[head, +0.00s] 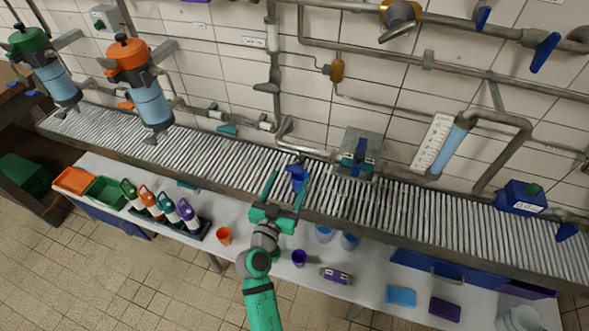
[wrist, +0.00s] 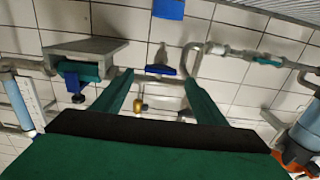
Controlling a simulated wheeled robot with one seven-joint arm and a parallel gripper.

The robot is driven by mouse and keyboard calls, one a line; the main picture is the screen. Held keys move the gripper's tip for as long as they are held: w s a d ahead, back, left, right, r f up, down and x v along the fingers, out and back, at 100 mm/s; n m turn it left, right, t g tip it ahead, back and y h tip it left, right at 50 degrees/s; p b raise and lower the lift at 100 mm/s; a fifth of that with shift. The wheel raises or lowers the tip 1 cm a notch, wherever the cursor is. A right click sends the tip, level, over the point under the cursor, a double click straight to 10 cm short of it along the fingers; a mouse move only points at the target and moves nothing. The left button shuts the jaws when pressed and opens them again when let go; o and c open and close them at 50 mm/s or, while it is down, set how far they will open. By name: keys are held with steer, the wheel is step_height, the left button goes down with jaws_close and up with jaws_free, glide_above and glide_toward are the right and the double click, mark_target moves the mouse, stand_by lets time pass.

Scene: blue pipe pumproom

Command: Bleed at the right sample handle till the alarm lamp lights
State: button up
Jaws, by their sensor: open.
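My gripper (head: 287,182) is open and reaches over the roller conveyor towards the wall pipes. A blue handle (head: 298,178) shows by the fingertips, and contact is unclear. In the wrist view a blue lever (wrist: 160,69) on the pipe shows in the gap between my gripper's fingers (wrist: 158,88); nothing is seen gripped. Right of it in the head view, a grey wall bracket (head: 365,138) holds a teal valve body with a blue handle (head: 355,161). That bracket is at the left in the wrist view (wrist: 85,48). I cannot make out which part is the alarm lamp, or whether it is lit.
The roller conveyor (head: 420,210) crosses the view behind a white bench (head: 375,268). A blue meter box (head: 520,197) stands at the right, an orange-topped tank (head: 150,105) at the left.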

mark_target(293, 172)
steer(key=x, duration=0.6)
steer(key=c, duration=1.1)
